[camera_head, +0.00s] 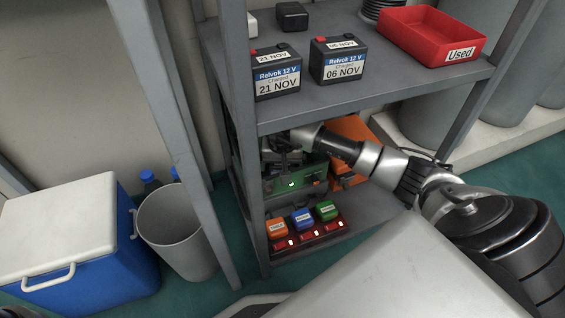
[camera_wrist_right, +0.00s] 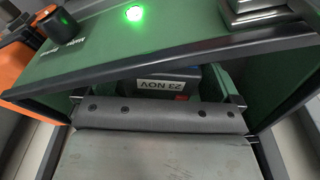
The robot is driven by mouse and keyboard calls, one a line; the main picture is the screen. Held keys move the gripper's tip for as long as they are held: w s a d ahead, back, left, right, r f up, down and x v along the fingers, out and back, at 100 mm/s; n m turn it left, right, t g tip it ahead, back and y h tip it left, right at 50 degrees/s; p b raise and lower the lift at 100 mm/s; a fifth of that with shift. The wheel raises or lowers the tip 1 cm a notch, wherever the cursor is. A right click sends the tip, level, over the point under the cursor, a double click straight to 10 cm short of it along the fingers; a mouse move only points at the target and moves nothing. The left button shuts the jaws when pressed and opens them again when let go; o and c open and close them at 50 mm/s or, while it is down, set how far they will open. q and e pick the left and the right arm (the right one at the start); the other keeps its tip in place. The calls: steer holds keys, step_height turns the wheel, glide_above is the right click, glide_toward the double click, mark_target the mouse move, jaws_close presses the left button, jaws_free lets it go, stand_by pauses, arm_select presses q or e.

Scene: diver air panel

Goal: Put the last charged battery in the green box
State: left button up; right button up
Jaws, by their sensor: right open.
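The green box (camera_head: 315,172) stands on the lower shelf with a green light lit on its front. In the right wrist view its green panel (camera_wrist_right: 160,35) is close, and a dark battery (camera_wrist_right: 172,80) labelled 23 NOV sits inside, partly hidden. Two dark batteries with blue and white labels stand on the upper shelf: one reads 21 NOV (camera_head: 276,75), the other 06 NOV (camera_head: 340,62). My right gripper (camera_head: 283,147) is open at the green box, its fingertips hard to make out. My left gripper is not in view.
A red tray (camera_head: 410,38) marked Used is on the upper shelf. An orange case (camera_head: 350,130) is beside the green box. A red charger strip (camera_head: 308,240) holds orange, blue and green blocks. A bin (camera_head: 178,240) and a blue cooler (camera_head: 90,270) stand left.

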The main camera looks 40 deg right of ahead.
steer(key=r+p, duration=0.1)
steer(key=r, duration=0.1)
steer(key=r+p, duration=0.3)
steer(key=r, duration=0.1)
steer(key=shift+s+a+r, duration=0.25)
steer(key=shift+s+r, duration=0.15)
steer(key=shift+f, duration=0.1)
